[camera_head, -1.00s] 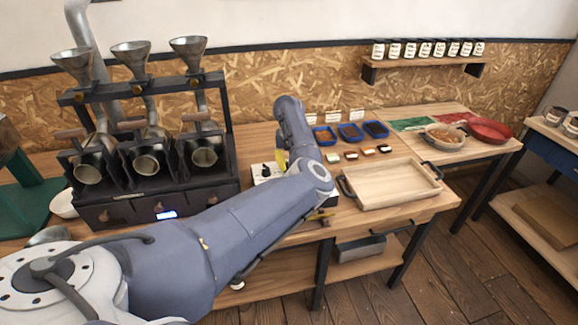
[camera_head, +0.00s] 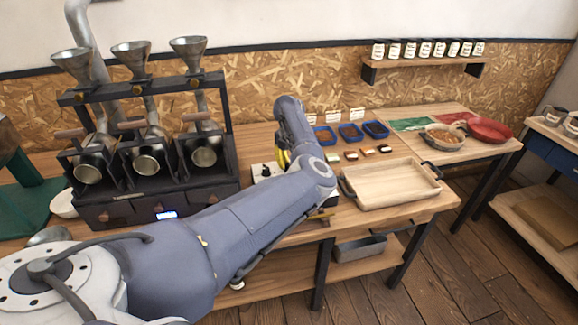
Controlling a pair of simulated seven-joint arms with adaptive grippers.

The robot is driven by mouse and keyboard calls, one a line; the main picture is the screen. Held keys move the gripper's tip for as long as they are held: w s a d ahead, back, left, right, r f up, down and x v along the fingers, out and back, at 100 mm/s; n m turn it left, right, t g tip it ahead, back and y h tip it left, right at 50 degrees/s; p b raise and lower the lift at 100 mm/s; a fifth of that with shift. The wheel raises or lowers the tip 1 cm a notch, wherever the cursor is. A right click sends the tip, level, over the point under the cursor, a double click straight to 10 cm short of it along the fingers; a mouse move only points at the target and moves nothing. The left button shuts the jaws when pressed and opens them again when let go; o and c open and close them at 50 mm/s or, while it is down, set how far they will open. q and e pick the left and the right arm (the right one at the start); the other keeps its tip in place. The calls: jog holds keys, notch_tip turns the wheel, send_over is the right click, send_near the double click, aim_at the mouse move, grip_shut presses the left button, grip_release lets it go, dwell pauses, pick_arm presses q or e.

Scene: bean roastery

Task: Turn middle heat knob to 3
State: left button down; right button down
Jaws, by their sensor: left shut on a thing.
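A low white control box (camera_head: 260,179) stands on the table just right of the roaster. One dark knob (camera_head: 266,171) shows at its left end. My left gripper (camera_head: 283,160), with yellow on its fingers, points down over the box, to the right of that knob. It is shut on what appears to be the middle heat knob, which the gripper and my forearm hide. The dial marks and the knob's setting cannot be read. My right gripper is not in view.
The black roaster (camera_head: 200,185) with three drums and funnels stands at the left. A wooden tray (camera_head: 390,198) lies to the right of my arm. Blue trays (camera_head: 325,144) and small colored blocks (camera_head: 351,155) lie behind it. A bowl (camera_head: 445,146) stands farther right.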

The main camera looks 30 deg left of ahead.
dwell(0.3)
pick_arm(q)
jog(key=c, duration=1.1)
grip_release()
jog(key=shift+o, duration=0.2)
jog(key=shift+r, duration=0.1)
notch_tip(320, 180, up, 12)
